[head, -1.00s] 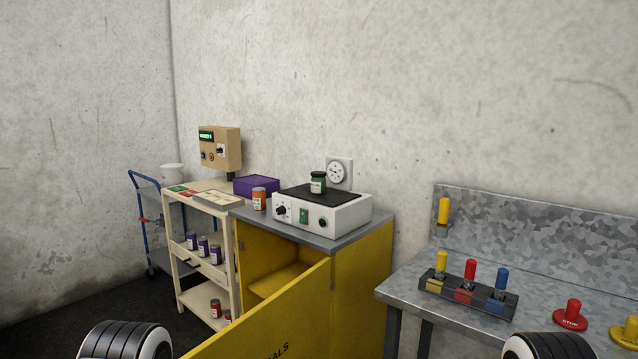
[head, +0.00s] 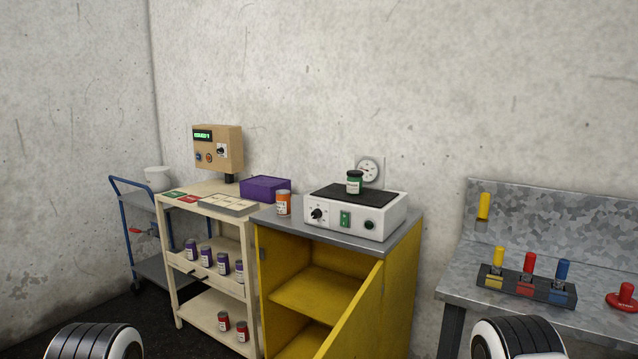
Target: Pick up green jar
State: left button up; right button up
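The green jar (head: 354,182) has a dark lid and a pale label. It stands upright on the black top plate of a white device (head: 355,213) with a knob and a green switch. The device sits on the grey top of a yellow cabinet (head: 403,275). Neither gripper shows in the head view. Only rounded black-and-white parts of my own arms show at the bottom edge, well in front of the cabinet.
An orange jar (head: 283,204) and a purple box (head: 265,188) stand left of the device. The cabinet's yellow door (head: 352,318) hangs open toward me. A cream shelf cart (head: 165,245) holds several jars. A metal bench (head: 455,287) with coloured handles stands at right.

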aim_at(354, 185)
jog(key=i+j, duration=0.15)
jog(key=j, duration=0.2)
jog(key=i+j+z, duration=0.1)
jog(key=j, duration=0.3)
jog(key=i+j, duration=0.2)
jog(key=j, duration=0.15)
jog(key=i+j+z, duration=0.1)
jog(key=j, duration=0.3)
jog(key=i+j+z, duration=0.1)
jog(key=j, duration=0.25)
jog(key=i+j, duration=0.2)
jog(key=j, duration=0.2)
jog(key=i+j+z, duration=0.1)
jog(key=j, duration=0.3)
